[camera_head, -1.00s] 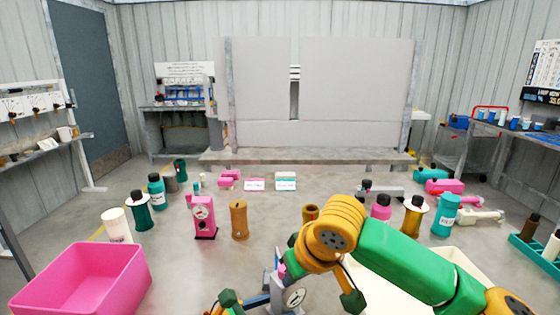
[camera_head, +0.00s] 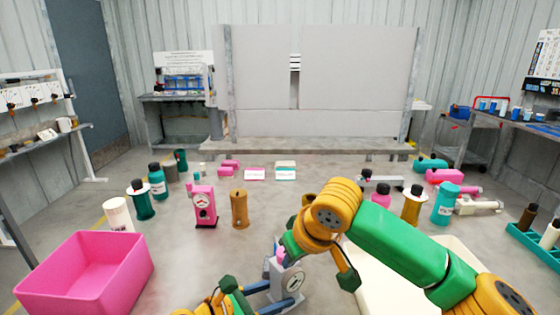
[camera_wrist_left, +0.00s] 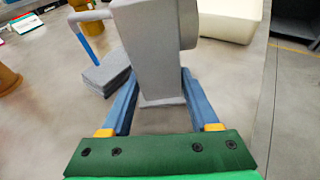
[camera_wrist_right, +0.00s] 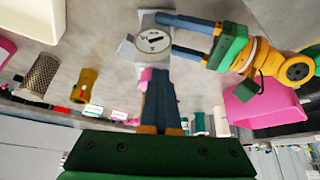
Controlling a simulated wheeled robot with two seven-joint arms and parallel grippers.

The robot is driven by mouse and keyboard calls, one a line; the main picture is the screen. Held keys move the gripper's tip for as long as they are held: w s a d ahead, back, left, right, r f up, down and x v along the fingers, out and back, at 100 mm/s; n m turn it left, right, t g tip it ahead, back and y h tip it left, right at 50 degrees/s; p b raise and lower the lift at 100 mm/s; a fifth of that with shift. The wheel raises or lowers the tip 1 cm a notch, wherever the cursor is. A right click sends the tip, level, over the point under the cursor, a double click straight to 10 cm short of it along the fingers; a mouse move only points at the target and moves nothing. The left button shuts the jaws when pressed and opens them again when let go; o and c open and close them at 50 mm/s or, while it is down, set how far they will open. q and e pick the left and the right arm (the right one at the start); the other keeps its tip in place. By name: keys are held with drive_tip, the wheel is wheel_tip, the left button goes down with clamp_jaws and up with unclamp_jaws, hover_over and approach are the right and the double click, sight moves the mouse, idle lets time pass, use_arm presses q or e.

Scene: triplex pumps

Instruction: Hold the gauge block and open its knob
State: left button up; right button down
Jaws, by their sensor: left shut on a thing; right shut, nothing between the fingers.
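The gauge block (camera_head: 288,276) is a grey upright block with a round white dial, at the bottom middle of the head view. My left gripper (camera_head: 283,291) is shut on its lower part, a blue finger on each side. The left wrist view shows the grey body (camera_wrist_left: 150,50) between the fingers. In the right wrist view the dial (camera_wrist_right: 152,41) faces the camera. A small pink part, possibly the knob (camera_wrist_right: 146,78), shows beside the fingers of my right gripper (camera_wrist_right: 158,74). That gripper is shut and empty; contact with the pink part cannot be told.
A pink tub (camera_head: 85,275) stands at the left and a cream tub (camera_head: 375,290) at the right, partly behind my right arm. A pink gauge unit (camera_head: 204,207), a brown cylinder (camera_head: 239,210) and several bottles stand behind. Open floor lies between them.

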drive_tip(key=shift+w+d, duration=0.1)
drive_tip(key=shift+d, duration=0.25)
drive_tip(key=shift+w+d, duration=0.25)
drive_tip(key=shift+d, duration=0.15)
drive_tip(key=shift+w, duration=0.1)
idle(0.6)
drive_tip(key=shift+d, duration=0.1)
drive_tip(key=shift+s+d+r, duration=0.1)
drive_tip(key=shift+s+r, duration=0.05)
drive_tip(key=shift+r, duration=1.35)
drive_tip(key=shift+s+d+r, duration=0.1)
drive_tip(key=shift+r, duration=1.35)
drive_tip(key=f, duration=0.2)
drive_tip(key=s+a+f, duration=0.1)
drive_tip(key=f, duration=0.3)
drive_tip(key=shift+s+a, duration=0.15)
drive_tip(key=shift+s, duration=0.05)
